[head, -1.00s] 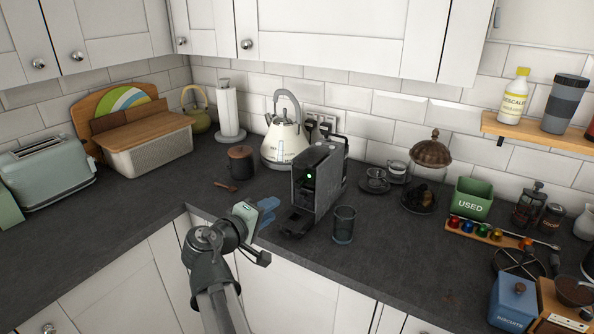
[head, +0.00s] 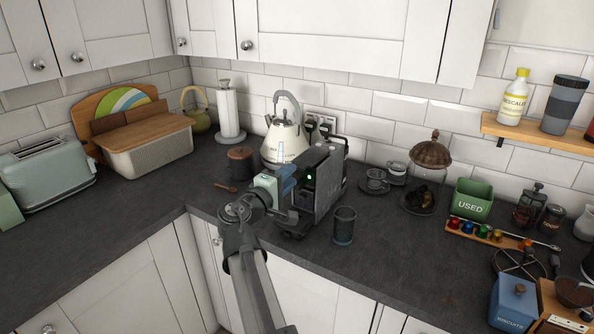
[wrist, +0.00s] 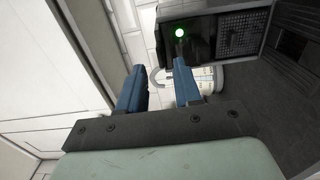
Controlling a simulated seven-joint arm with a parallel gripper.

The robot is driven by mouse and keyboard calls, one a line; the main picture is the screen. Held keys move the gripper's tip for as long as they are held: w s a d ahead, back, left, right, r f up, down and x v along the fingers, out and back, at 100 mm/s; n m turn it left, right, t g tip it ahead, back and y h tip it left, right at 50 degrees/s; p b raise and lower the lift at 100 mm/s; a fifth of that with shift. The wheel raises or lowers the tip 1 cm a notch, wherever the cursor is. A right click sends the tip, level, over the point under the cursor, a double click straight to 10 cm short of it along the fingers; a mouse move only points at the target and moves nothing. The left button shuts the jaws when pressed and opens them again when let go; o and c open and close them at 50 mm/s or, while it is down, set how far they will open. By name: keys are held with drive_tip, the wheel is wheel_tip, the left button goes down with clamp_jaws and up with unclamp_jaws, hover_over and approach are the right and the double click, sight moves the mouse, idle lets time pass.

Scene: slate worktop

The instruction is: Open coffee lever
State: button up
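The coffee machine (head: 327,190) is a dark grey box with a green light on its front, standing on the worktop right of the corner. In the wrist view, the machine (wrist: 210,28) fills the upper right, with its green light and a dark grille. I cannot make out its lever distinctly. My gripper (head: 288,178) is at the machine's front left side, near the green light and above the worktop. In the wrist view, the two blue fingers of my gripper (wrist: 161,78) are apart, with nothing held between them. Whether a finger touches the machine I cannot tell.
A glass (head: 344,225) stands close to the machine's right front. The cream kettle (head: 283,140) is behind the machine, and a brown-lidded pot (head: 241,161) is to its left. Cups (head: 375,181) sit to the right. The worktop front centre right is clear.

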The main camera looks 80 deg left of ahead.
sight(310, 159)
drive_tip(key=shift+x, duration=2.35)
clamp_jaws()
